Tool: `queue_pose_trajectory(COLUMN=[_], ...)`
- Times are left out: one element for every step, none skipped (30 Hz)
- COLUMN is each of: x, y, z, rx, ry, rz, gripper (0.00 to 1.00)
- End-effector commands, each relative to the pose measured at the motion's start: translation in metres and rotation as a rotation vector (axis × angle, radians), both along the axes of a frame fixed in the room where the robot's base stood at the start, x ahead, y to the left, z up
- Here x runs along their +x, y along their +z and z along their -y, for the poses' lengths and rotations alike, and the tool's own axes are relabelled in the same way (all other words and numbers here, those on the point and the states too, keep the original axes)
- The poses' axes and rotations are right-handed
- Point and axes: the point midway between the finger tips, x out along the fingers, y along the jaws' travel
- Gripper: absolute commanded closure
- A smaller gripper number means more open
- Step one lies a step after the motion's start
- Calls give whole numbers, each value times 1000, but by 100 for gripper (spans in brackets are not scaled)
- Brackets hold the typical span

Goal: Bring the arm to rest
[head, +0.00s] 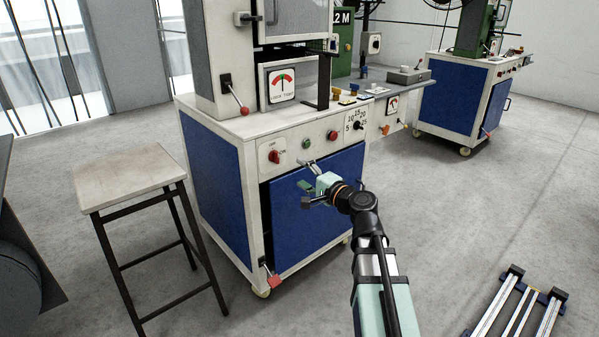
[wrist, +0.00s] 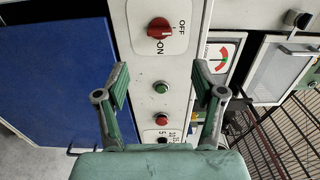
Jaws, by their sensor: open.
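My gripper (head: 308,194) is at the end of my raised arm, in front of the blue-and-white extrusion machine (head: 222,187). In the wrist view its two green-padded fingers (wrist: 162,82) are spread apart with nothing between them. Past the fingers is the machine's white control panel (wrist: 136,18). On it are a red OFF/ON rotary switch (wrist: 159,28), a green button (wrist: 162,87) and a red button (wrist: 161,120). The fingers appear apart from the panel, but the exact gap cannot be told.
A wooden-topped stool (head: 130,176) stands left of the machine. Red-handled levers (head: 243,110) stick out from the machine, one low at its front (head: 273,281). A second machine (head: 455,96) stands at the back right. Rails (head: 518,312) lie at lower right. The right-hand floor is largely clear.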

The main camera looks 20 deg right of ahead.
Motion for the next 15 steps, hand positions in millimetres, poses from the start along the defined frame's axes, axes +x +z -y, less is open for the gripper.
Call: queue_pose_trajectory(x=[0, 0, 0, 0, 0, 0, 0, 0, -1, -2, -3, -5, -6, -8, -11], y=[0, 0, 0, 0, 0, 0, 0, 0, 0, -1, -4, -9, -14, -20, -30], z=[0, 0, 0, 0, 0, 0, 0, 0, -2, -4, -6, -9, -11, -13, -16], rx=[0, 0, 0, 0, 0, 0, 0, 2, 4, 3, -7, -32, -55, -84, -130], ry=[0, 0, 0, 0, 0, 0, 0, 1, 8, 19, 31, 48, 60, 74, 92], rz=[0, 0, 0, 0, 0, 0, 0, -1, -4, -7, -16, -31, -46, -63, -90], gripper=[31, 31, 31, 31, 31, 31, 31, 31, 31, 31, 31, 31, 31, 31, 31])
